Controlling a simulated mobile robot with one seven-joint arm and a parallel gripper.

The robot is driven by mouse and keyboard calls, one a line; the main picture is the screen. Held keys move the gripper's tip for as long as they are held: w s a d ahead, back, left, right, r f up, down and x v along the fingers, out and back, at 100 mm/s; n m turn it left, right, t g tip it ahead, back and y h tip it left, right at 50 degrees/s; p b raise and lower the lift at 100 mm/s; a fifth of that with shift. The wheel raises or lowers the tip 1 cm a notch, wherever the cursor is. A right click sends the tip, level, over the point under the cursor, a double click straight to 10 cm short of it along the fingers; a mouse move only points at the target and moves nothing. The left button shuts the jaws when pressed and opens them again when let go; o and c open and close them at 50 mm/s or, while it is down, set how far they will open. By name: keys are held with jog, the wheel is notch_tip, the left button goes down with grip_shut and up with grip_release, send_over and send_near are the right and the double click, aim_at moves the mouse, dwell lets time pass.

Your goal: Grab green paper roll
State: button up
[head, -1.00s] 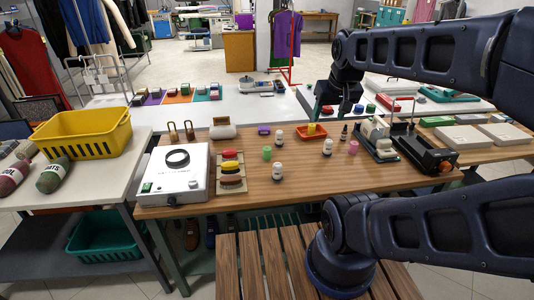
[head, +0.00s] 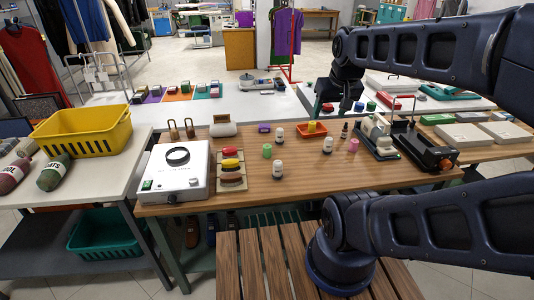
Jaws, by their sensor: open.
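A small green roll (head: 267,151) stands upright on the wooden table, left of its middle. It is close to white bottles with dark caps or bases (head: 278,168). A similar pink roll (head: 353,146) stands farther right. My gripper (head: 334,107) hangs from the arm above the back of the table, up and to the right of the green roll. It is open, looks empty and is well apart from the roll. Its fingers are dark and small in this view.
An orange tray (head: 323,129), a white box device (head: 160,190), a brush rack (head: 219,170) and a black machine (head: 424,152) share the wooden table (head: 310,190). A yellow basket (head: 80,143) stands at left. The table's front middle is clear.

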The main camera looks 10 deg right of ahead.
jog(key=shift+w, duration=0.15)
jog(key=m+g+h, duration=0.2)
jog(key=m, duration=0.6)
send_over(267, 146)
jog(key=s+a, duration=0.1)
jog(key=a, duration=0.1)
notch_tip(267, 146, down, 28)
jog(key=x, duration=0.5)
jog(key=shift+s+f, duration=0.2)
jog(key=shift+f, duration=0.05)
jog(key=shift+s+d+x, duration=0.15)
jog(key=shift+d+x, duration=0.05)
jog(key=shift+x, duration=1.15)
jog(key=shift+s+d+x, duration=0.15)
jog(key=shift+x, duration=1.15)
jog(key=c, duration=1.1)
jog(key=shift+o, duration=0.2)
